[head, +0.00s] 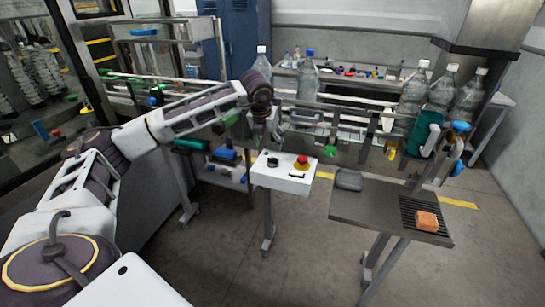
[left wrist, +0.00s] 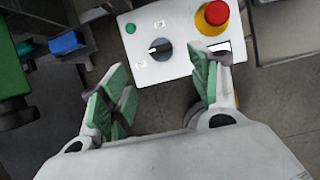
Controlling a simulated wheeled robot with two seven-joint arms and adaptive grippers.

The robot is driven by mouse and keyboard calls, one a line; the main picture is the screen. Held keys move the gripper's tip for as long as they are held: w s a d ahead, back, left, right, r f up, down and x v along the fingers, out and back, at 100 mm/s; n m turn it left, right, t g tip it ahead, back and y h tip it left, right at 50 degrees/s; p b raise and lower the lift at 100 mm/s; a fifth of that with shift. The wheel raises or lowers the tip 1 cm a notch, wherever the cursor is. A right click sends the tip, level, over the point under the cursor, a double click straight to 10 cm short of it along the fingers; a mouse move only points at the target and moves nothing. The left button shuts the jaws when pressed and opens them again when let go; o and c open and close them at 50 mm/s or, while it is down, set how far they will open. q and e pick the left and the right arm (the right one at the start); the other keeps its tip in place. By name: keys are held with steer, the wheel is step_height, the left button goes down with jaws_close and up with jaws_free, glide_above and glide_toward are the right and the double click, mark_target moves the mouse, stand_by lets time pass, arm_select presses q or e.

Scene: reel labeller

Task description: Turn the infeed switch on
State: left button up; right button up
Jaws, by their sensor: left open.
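The infeed switch is a dark rotary knob (head: 272,161) on the top of a white control box (head: 285,181) on a stand. In the left wrist view the knob (left wrist: 160,49) shows near the top centre, with a slanted ridge and small labels around it that are too small to read. My left gripper (head: 262,139) is above and behind the box in the head view. In the left wrist view its green-padded fingers (left wrist: 162,70) are spread and empty, below the knob in the picture and apart from it. My right gripper is not in view.
A red emergency button (head: 302,161) on a yellow collar sits beside the knob, and a green button (left wrist: 130,28) is on its other side. A conveyor with clear bottles (head: 308,82) runs behind. A grey side table (head: 375,205) holds an orange block (head: 427,221).

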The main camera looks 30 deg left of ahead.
mark_target(273, 158)
arm_select(q)
steer(key=p+x, duration=0.2)
steer(key=x, duration=0.9)
steer(key=shift+w+a+f, duration=0.1)
steer(key=shift+w, duration=0.05)
steer(key=shift+c, duration=0.3)
steer(key=c, duration=1)
